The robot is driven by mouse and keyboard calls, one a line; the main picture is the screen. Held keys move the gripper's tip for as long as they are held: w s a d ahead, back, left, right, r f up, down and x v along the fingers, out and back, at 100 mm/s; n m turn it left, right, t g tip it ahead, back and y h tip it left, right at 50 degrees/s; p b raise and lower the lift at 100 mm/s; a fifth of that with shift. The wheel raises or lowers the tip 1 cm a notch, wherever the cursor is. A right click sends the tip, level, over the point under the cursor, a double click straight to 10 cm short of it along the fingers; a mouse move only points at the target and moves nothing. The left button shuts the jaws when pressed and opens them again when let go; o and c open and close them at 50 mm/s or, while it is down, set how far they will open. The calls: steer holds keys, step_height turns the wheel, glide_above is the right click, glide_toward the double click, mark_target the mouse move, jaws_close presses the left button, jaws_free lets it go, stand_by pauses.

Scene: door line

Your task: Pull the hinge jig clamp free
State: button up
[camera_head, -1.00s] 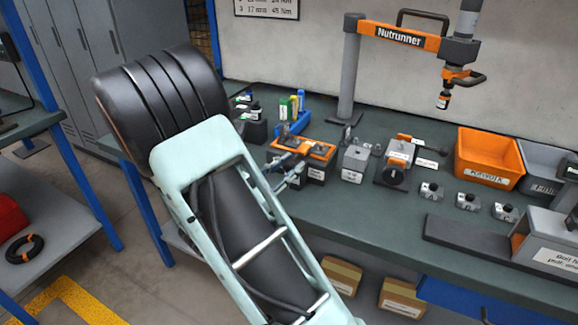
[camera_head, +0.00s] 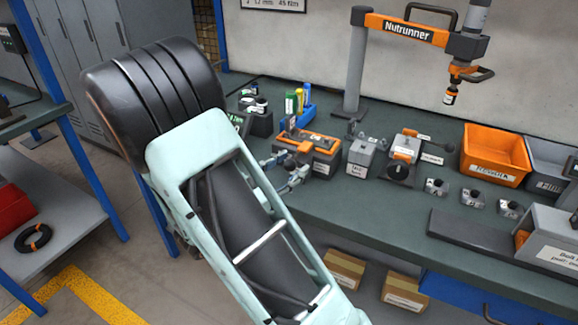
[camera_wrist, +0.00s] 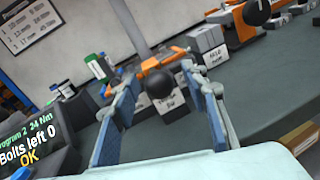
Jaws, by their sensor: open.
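An orange-topped grey jig (camera_head: 320,143) stands on the green bench; I take it as the hinge jig. In the wrist view, a round black knob (camera_wrist: 160,84) in front of the orange jig (camera_wrist: 150,63) lies between my finger lines. A white label beneath it is too blurred to read surely. My gripper (camera_head: 285,174) is at the jig's left front side in the head view. In the wrist view, my gripper (camera_wrist: 165,103) is open, with a blue-grey finger on each side of the knob. I see no finger contact with the knob.
A grey block (camera_head: 361,158) and another orange-and-grey fixture with a black knob (camera_head: 399,172) stand right of the jig. Bottles and a blue holder (camera_head: 297,117) are behind left. A screen (camera_wrist: 30,148) reads "Bolts left 0 OK". The bench front (camera_head: 380,222) is clear.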

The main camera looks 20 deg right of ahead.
steer(key=v, duration=1.2)
